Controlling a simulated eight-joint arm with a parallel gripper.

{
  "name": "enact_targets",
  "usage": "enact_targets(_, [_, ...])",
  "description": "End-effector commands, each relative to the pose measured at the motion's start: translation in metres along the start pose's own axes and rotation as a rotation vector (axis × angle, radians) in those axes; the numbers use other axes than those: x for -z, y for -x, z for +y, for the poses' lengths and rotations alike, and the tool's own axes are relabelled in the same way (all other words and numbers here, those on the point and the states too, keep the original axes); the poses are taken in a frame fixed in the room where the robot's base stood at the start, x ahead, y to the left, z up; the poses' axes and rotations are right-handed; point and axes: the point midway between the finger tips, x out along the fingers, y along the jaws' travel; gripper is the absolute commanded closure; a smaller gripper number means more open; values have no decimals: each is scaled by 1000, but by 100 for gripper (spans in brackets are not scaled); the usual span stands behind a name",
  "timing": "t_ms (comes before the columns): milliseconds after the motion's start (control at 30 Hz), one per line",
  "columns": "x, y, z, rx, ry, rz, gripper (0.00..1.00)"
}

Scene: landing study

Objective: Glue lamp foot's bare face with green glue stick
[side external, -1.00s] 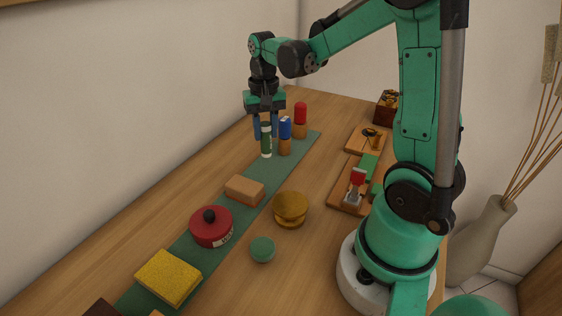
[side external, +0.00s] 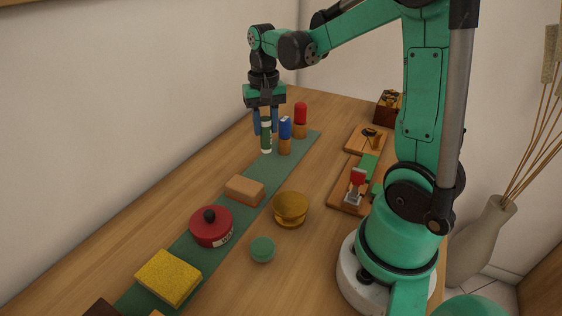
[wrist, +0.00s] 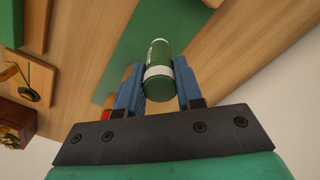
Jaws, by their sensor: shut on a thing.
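My gripper (side external: 265,130) points down at the far end of the green mat, its blue fingers shut on the green glue stick (side external: 266,144). The stick is upright, green with white bands. In the wrist view the stick (wrist: 158,68) sits between both fingers (wrist: 158,88). Whether it has a cap on cannot be told. A round brass-coloured piece (side external: 290,208), which looks like the lamp foot, stands on the wood right of the mat, well away from my gripper. Its upper side faces up; details are too small to tell.
Blue-topped (side external: 285,130) and red-topped (side external: 300,115) sticks stand close right of the gripper. A tan block (side external: 245,190), red lidded pot (side external: 211,226) and yellow sponge (side external: 168,277) lie along the mat (side external: 280,170). A green disc (side external: 262,249) and a wooden board (side external: 340,194) with a red-handled tool lie rightward.

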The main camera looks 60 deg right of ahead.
Motion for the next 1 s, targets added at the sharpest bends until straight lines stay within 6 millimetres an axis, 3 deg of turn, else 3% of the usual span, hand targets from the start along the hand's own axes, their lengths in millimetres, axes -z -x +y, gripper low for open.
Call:
enact_targets(233, [-1,1,0,0,0,0,100])
enact_targets(367, [-12,9,0,0,1,0,100])
enact_targets(700, [-83,42,7,0,3,0,100])
enact_targets(1000, [-126,48,16,0,1,0,100])
